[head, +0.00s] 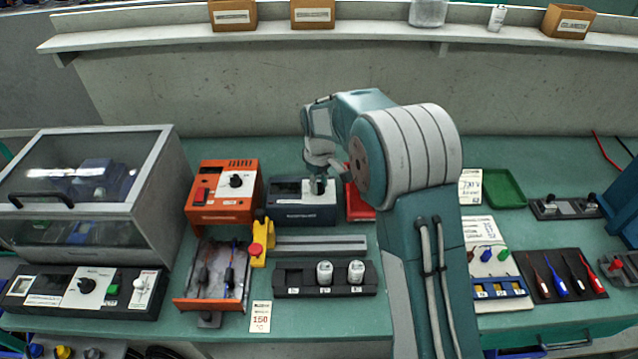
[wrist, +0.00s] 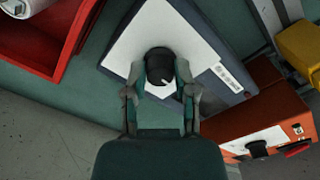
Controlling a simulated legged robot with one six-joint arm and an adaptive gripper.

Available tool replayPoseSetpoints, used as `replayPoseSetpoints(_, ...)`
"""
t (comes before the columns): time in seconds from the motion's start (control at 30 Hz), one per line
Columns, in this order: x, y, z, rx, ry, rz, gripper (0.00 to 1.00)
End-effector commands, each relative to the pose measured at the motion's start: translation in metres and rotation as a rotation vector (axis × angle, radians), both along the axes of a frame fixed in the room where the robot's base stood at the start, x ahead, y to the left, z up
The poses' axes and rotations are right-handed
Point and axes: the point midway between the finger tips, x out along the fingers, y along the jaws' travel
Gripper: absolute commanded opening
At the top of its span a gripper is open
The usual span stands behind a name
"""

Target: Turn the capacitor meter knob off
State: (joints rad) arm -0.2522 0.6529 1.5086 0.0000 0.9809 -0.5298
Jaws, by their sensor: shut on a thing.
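The capacitor meter (head: 302,212) is a dark blue box with a white face plate, standing at the back middle of the bench. It also fills the upper middle of the wrist view (wrist: 215,62). Its black round knob (wrist: 160,66) has a white pointer line, which points toward the lower right in the wrist view. My gripper (wrist: 160,80) is above the meter with its two fingers shut on either side of the knob. In the head view, my gripper (head: 319,184) and arm partly cover the meter's right part and the knob.
An orange box (head: 224,192) with its own black knob is left of the meter. A red tray (head: 359,205) is close on its right. A yellow clamp with a red button (head: 257,250) and a grey rail (head: 320,244) lie in front. A wall (head: 260,95) rises behind the bench.

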Motion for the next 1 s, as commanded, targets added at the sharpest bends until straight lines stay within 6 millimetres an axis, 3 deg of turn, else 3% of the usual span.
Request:
replayPoseSetpoints(0.5,0.0016,0.0008,-0.0004,0.002,-0.006,0.020,0.00)
replayPoseSetpoints(0.53,0.0016,0.0008,-0.0004,0.002,-0.006,0.020,0.45)
replayPoseSetpoints(0.6,0.0014,0.0007,-0.0005,0.001,-0.006,0.020,0.70)
replayPoseSetpoints(1.0,0.0002,-0.0002,0.0024,0.001,-0.003,0.019,0.70)
